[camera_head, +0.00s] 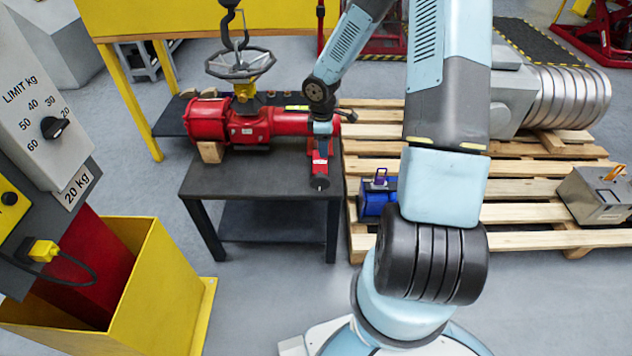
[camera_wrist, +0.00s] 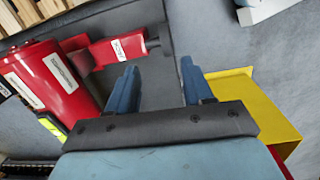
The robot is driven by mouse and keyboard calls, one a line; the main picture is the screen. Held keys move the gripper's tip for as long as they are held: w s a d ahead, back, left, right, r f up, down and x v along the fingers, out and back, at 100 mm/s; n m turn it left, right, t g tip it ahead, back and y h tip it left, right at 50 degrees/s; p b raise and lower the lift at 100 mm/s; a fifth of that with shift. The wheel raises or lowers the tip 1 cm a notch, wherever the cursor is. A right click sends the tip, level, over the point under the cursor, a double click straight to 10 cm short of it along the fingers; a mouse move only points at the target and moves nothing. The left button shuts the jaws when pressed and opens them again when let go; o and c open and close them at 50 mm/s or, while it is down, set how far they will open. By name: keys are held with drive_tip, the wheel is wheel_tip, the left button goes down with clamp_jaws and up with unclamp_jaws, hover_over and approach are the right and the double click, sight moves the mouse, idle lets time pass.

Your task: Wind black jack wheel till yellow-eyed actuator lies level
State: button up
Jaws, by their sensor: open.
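A red actuator (camera_head: 228,122) lies across the black table (camera_head: 250,177), its left end on a wooden block (camera_head: 210,151). A yellow piece (camera_head: 243,88) sits on top, below a dark spoked wheel (camera_head: 240,64); a hook (camera_head: 229,18) hangs down to the wheel. A red branch (camera_head: 320,165) with a dark end points toward the front. My gripper (camera_wrist: 158,85) is open and empty above the table. The branch (camera_wrist: 112,50) is just past one fingertip, and the red actuator (camera_wrist: 50,80) is to the left. I cannot tell which part is the jack wheel.
A wooden pallet (camera_head: 515,213) holds a blue object (camera_head: 377,197) and a grey box (camera_head: 598,195) right of the table. A yellow bin (camera_head: 150,290) stands front left, also in the wrist view (camera_wrist: 255,110). A control panel (camera_head: 45,120) fills the left edge.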

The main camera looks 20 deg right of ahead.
sight(320, 175)
drive_tip(key=shift+n+y, duration=0.3)
drive_tip(key=shift+n, duration=0.1)
drive_tip(key=f, duration=1.1)
drive_tip(key=a+f, duration=0.1)
drive_tip(key=f, duration=0.4)
drive_tip(key=shift+w+f, duration=0.15)
drive_tip(key=shift+f, duration=0.2)
drive_tip(key=shift+c, duration=0.2)
